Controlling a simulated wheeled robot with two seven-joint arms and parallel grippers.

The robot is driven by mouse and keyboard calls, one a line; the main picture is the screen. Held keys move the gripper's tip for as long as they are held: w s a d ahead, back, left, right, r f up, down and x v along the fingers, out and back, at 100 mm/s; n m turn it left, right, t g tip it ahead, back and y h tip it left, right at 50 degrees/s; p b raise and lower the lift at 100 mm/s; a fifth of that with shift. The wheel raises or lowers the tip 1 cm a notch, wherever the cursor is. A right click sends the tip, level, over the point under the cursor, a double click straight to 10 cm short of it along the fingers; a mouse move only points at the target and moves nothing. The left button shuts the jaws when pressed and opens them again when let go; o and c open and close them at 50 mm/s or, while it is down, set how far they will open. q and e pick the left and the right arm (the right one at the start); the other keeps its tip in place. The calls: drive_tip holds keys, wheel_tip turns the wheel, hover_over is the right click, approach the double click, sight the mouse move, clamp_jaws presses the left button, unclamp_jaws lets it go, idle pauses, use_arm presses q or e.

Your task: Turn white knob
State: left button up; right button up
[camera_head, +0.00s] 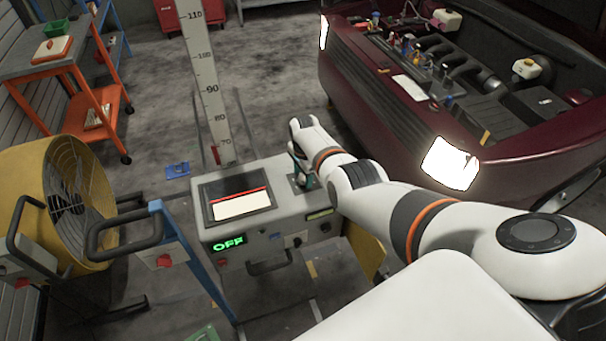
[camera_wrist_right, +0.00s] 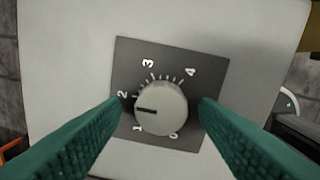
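The white knob (camera_wrist_right: 161,108) is a round light-grey dial on a dark square plate (camera_wrist_right: 190,62) marked 0 to 4. Its dark pointer line points left, between the marks 1 and 2. In the wrist view, my right gripper (camera_wrist_right: 160,112) has its two green fingers apart, one on each side of the knob; I cannot tell whether they touch it. In the head view, my right gripper (camera_head: 303,180) is over the top of the grey console (camera_head: 285,225), and the knob is hidden behind it. My left gripper is not in view.
The console has a screen (camera_head: 241,204), a green OFF display (camera_head: 228,243) and a tall scale (camera_head: 212,90). A yellow fan (camera_head: 25,180) and blue-framed handle stand left. A dark red car (camera_head: 385,100) with open hood is at right. The floor behind is mostly clear.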

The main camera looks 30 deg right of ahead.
sight(303, 177)
drive_tip(key=shift+r+p, duration=0.35)
drive_tip(key=shift+r, duration=0.1)
wheel_tip(303, 177, up, 4)
drive_tip(key=shift+s+r+p, duration=0.1)
drive_tip(key=shift+s+p, duration=0.05)
drive_tip(key=shift+p, duration=0.75)
wheel_tip(303, 177, up, 7)
drive_tip(key=shift+s, duration=0.15)
